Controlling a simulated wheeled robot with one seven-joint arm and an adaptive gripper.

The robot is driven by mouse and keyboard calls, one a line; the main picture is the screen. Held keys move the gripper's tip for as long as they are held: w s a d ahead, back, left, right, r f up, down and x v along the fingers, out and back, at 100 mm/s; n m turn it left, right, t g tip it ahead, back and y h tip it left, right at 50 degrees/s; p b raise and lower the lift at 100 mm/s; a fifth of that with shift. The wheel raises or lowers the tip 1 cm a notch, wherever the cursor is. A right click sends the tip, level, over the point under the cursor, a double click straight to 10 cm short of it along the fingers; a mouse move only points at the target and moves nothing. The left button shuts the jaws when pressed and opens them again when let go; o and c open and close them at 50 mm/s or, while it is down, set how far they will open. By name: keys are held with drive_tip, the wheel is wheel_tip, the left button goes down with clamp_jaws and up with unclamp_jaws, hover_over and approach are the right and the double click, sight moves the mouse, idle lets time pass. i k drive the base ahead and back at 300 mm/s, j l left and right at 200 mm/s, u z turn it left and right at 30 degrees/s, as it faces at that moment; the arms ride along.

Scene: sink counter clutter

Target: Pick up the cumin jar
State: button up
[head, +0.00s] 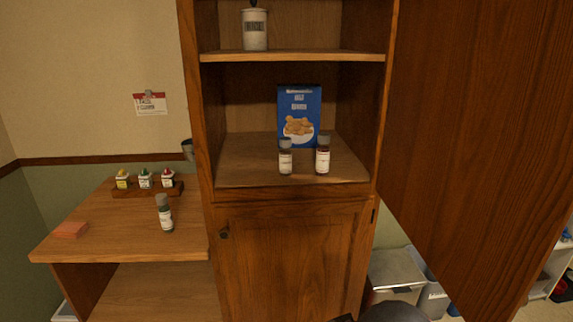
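Three spice jars show in the head view, and their labels are too small to read, so I cannot tell which is cumin. A grey-capped jar (285,158) with pale contents stands upright at the front left of the cabinet's lower shelf. A grey-capped jar (165,214) with dark green contents stands on the wooden side counter (120,235).
A blue box (299,112) stands behind the shelf jars. A white canister (254,29) is on the upper shelf (290,56). An open cabinet door (480,130) fills the right. Small bottles (145,178) in a rack and a pink sponge (71,229) are on the counter.

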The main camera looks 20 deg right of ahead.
sight(285, 152)
drive_tip(key=i+j+z, duration=0.1)
drive_tip(key=j+z, duration=0.15)
drive_tip(key=j, duration=1.05)
drive_tip(key=j+z, duration=0.25)
drive_tip(key=j, duration=1.05)
